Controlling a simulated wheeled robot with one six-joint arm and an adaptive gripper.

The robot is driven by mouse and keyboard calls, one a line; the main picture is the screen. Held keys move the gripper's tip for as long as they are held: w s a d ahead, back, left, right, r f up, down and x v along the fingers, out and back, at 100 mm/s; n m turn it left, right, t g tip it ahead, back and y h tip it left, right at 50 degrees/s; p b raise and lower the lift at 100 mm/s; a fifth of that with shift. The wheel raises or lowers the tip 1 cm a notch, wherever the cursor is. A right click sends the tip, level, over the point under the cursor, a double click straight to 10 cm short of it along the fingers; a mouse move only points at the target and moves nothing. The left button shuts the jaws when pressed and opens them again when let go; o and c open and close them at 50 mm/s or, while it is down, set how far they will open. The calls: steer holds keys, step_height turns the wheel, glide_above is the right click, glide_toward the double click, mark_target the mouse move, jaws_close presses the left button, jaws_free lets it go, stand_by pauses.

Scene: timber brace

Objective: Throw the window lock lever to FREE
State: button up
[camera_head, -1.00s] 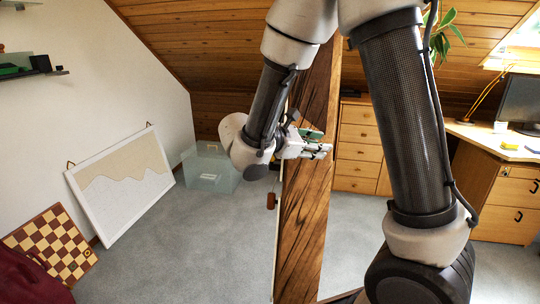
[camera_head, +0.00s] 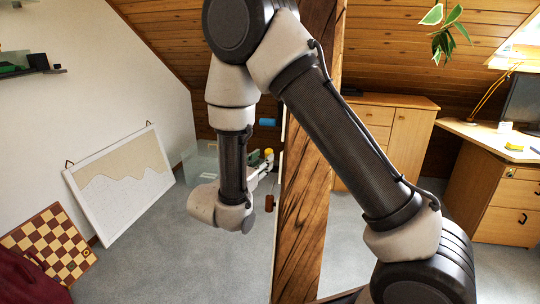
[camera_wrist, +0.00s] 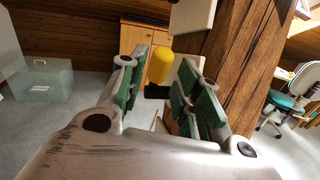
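A yellow knob or grip (camera_wrist: 160,66) with a dark part under it shows in the wrist view, beside a pale block on the timber. I take it for the lock lever, but its markings cannot be read. The yellow part (camera_head: 268,154) is small in the head view, left of the timber brace (camera_head: 303,240). My gripper (camera_wrist: 157,80) is open, with green pads on both sides of the yellow grip in the picture. I cannot tell whether the grip is between the pads or beyond them. In the head view my gripper (camera_head: 262,170) is partly hidden behind my wrist.
A blue cylinder (camera_head: 267,122) and a red-brown handle (camera_head: 269,203) are at the brace's left side. A clear bin (camera_wrist: 42,80) stands left on the carpet. A framed board (camera_head: 120,185) leans on the left wall. Drawers and a desk (camera_head: 500,185) are right.

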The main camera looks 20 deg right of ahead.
steer(key=x, duration=0.5)
steer(key=shift+w+d, duration=0.1)
steer(key=shift+c, duration=0.2)
jaws_close()
